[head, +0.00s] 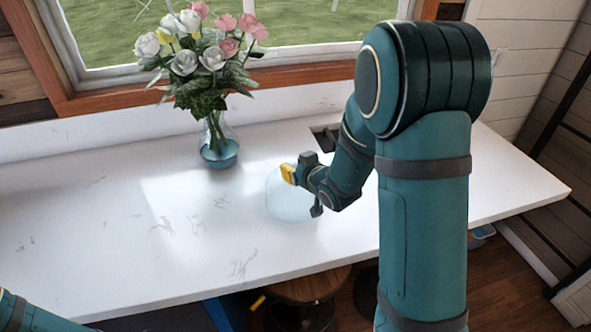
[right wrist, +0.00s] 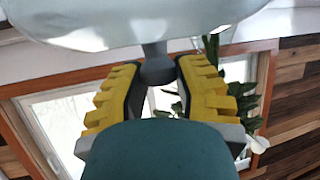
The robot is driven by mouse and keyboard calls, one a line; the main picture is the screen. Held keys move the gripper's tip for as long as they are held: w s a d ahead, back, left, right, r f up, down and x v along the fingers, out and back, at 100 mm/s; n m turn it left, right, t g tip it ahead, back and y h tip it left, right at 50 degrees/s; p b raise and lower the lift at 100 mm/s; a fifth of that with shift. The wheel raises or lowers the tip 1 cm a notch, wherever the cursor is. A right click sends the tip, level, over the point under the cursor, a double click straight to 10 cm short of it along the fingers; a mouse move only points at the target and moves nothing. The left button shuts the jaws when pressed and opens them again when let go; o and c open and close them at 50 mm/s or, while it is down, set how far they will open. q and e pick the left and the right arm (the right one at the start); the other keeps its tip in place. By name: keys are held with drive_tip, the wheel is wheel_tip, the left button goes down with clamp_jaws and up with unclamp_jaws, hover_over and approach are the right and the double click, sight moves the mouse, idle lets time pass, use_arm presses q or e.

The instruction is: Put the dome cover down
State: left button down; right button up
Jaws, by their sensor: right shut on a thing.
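The dome cover (head: 282,200) is a pale, see-through dome over the white counter, in the middle of the head view. My right gripper (head: 289,174) is at its top. In the right wrist view the yellow-padded fingers are shut on the grey knob of the dome cover (right wrist: 125,28), whose pale body fills the top of the picture. I cannot tell whether its rim touches the counter or hangs just above it. My left gripper is out of view; only a piece of my left arm shows at the bottom left corner.
The white counter (head: 130,235) has wide clear room left of the dome. A glass vase (head: 219,150) with pink and white flowers stands behind it to the left, near the window. A dark recess (head: 325,137) lies behind my right arm. A stool (head: 308,287) stands below the front edge.

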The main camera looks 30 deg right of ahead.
drive_tip(key=shift+f, duration=0.15)
drive_tip(key=shift+f, duration=0.1)
drive_tip(key=o, duration=0.8)
drive_tip(key=shift+c, duration=0.2)
drive_tip(key=shift+o, duration=0.9)
